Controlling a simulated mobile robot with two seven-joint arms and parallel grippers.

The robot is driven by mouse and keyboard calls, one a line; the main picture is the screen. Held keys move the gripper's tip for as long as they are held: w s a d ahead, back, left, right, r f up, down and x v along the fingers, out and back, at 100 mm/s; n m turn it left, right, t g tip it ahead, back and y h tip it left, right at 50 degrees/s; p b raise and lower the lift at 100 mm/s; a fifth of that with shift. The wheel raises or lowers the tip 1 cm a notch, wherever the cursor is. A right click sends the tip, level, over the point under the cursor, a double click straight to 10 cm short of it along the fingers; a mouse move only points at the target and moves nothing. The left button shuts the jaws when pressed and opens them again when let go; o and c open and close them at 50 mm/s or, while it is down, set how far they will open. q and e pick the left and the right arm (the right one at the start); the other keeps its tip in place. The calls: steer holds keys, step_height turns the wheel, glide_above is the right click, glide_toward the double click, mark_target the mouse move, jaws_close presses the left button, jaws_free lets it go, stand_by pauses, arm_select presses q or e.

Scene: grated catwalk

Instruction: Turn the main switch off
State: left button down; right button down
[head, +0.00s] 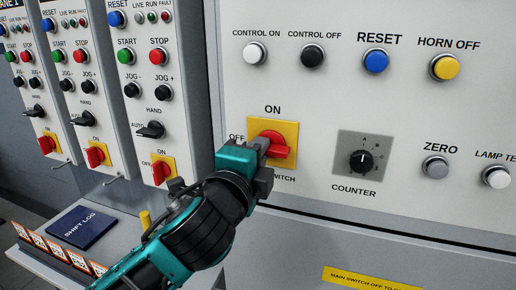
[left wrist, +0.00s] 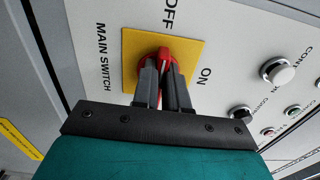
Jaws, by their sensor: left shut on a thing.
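The main switch is a red rotary handle (head: 280,150) on a yellow plate (head: 290,130) on the large light panel. ON is printed above it and OFF to its left; the left wrist view also shows the handle (left wrist: 164,54) and the plate (left wrist: 132,50). My left gripper (head: 262,158) comes from the lower left, its fingers (left wrist: 164,90) shut on the handle. The handle seems to lie roughly sideways in the head view, along the OFF side; fingers hide part of it, so its exact angle is unclear. My right gripper is not in view.
A black counter knob (head: 361,161) is right of the switch. White, black, blue and yellow buttons (head: 444,67) line the panel above. Narrow panels with similar small red switches (head: 160,171) stand at left. A shift log book (head: 82,228) lies on the ledge below.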

arm_select(q)
steer(key=shift+r, duration=0.1)
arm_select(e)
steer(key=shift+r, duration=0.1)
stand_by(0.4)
arm_select(q)
steer(key=c, duration=1.2)
jaws_free()
steer(key=shift+o, duration=0.2)
